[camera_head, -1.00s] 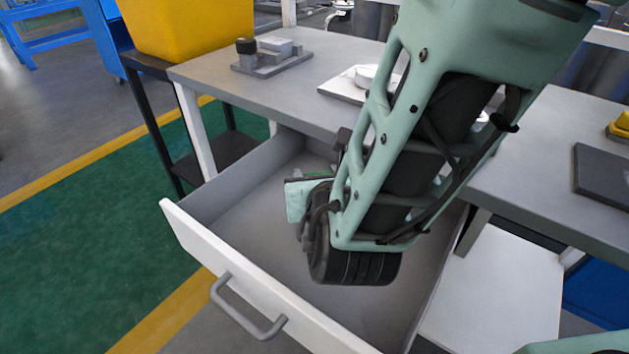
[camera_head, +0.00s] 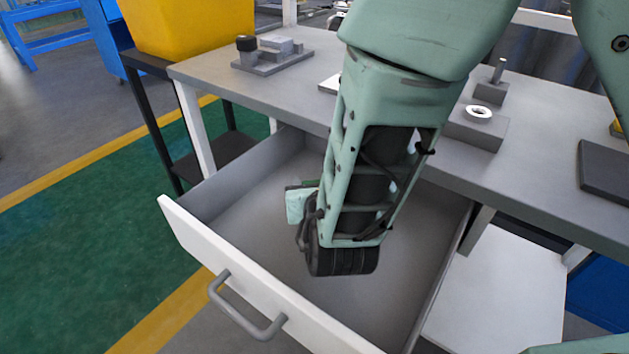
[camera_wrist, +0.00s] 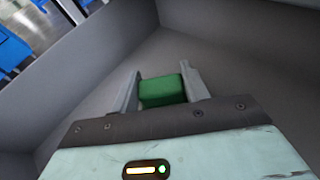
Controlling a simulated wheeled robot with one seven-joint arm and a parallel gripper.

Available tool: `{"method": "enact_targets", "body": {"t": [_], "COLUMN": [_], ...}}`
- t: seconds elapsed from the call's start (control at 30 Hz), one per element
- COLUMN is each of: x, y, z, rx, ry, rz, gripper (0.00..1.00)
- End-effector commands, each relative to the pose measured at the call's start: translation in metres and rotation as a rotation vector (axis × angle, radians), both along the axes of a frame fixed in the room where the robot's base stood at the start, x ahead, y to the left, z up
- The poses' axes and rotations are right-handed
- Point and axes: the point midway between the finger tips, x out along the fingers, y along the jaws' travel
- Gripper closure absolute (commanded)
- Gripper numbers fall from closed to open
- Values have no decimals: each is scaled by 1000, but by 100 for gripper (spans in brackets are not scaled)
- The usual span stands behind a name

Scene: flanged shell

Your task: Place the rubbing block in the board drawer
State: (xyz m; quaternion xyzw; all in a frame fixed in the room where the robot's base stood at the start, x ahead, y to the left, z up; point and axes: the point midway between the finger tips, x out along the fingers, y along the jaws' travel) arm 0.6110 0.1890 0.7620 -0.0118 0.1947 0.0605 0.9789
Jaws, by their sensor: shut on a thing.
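The rubbing block (camera_wrist: 162,90) is a small green block between the two fingers of my gripper (camera_wrist: 160,88) in the wrist view. The fingers are shut on it from both sides. In the head view my gripper (camera_head: 300,203) is over the inside of the open drawer, and my arm hides most of its fingers. Only a sliver of green shows there. The board drawer (camera_head: 250,285) is pulled out, with a white front, a grey handle and a bare grey floor. I cannot tell whether the block touches the drawer floor.
The grey worktop (camera_head: 330,60) lies above and behind the drawer. A grey fixture (camera_head: 272,55), a block with a white ring (camera_head: 479,118) and a dark plate (camera_head: 605,172) stand on it. A yellow bin (camera_head: 190,28) is at the back left. The drawer walls surround my gripper.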

Motion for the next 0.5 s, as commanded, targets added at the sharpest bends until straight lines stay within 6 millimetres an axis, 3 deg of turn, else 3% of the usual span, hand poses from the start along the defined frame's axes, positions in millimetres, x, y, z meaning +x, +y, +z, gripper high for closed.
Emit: {"method": "enact_targets", "body": {"t": [0.13,0.17,0.23,0.5], "x": [0,0,0,0], "y": [0,0,0,0], "z": [-4,-3,-3,-2], "rx": [0,0,0,0], "ry": [0,0,0,0], "rz": [0,0,0,0], "gripper": [80,49,33,33]}}
